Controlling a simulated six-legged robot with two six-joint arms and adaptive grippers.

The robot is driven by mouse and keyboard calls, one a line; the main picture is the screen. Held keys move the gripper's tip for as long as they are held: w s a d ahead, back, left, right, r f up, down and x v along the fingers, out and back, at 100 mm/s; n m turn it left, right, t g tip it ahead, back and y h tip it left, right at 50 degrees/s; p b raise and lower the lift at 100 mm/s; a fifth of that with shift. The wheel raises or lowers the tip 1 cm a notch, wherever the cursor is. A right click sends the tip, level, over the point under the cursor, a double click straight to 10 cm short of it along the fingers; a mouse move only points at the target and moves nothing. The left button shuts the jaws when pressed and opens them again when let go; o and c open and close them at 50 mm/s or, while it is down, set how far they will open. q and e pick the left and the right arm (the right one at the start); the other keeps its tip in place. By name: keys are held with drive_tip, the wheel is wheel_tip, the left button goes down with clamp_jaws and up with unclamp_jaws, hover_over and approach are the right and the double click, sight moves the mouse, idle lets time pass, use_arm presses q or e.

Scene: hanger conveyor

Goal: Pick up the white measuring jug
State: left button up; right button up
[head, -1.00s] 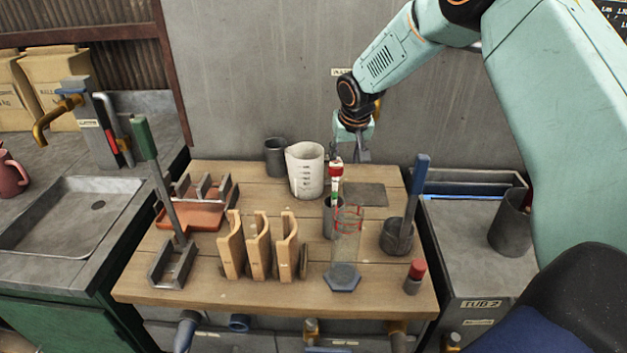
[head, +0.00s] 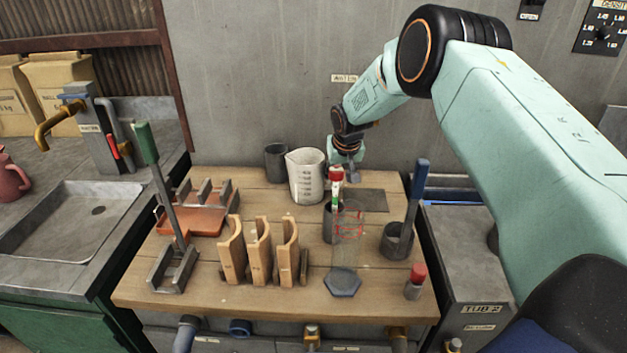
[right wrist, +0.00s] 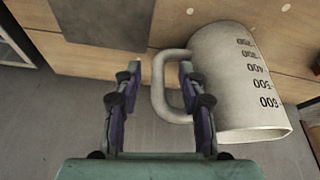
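The white measuring jug (head: 306,176) stands upright at the back of the wooden table in the head view. In the right wrist view the jug (right wrist: 238,85) shows its printed scale, and its handle points toward my right gripper. My right gripper (head: 347,158) is just right of the jug in the head view. In the right wrist view my right gripper (right wrist: 158,95) is open, with its two fingers apart. The handle's outer part is between the fingers, near the right finger; I cannot tell whether they touch. My left gripper is not in view.
A dark grey cup (head: 276,162) stands left of the jug. A glass cylinder (head: 346,245) with red marks and a red-capped hydrometer (head: 336,176) stand in front. Wooden holders (head: 260,250) and a grey pot (head: 397,240) with a blue-handled tool are also on the table.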

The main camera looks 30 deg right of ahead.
drive_tip(key=shift+w, duration=0.1)
drive_tip(key=shift+c, duration=1.4)
drive_tip(key=shift+d, duration=0.1)
drive_tip(key=c, duration=0.4)
clamp_jaws()
drive_tip(key=shift+r, duration=0.15)
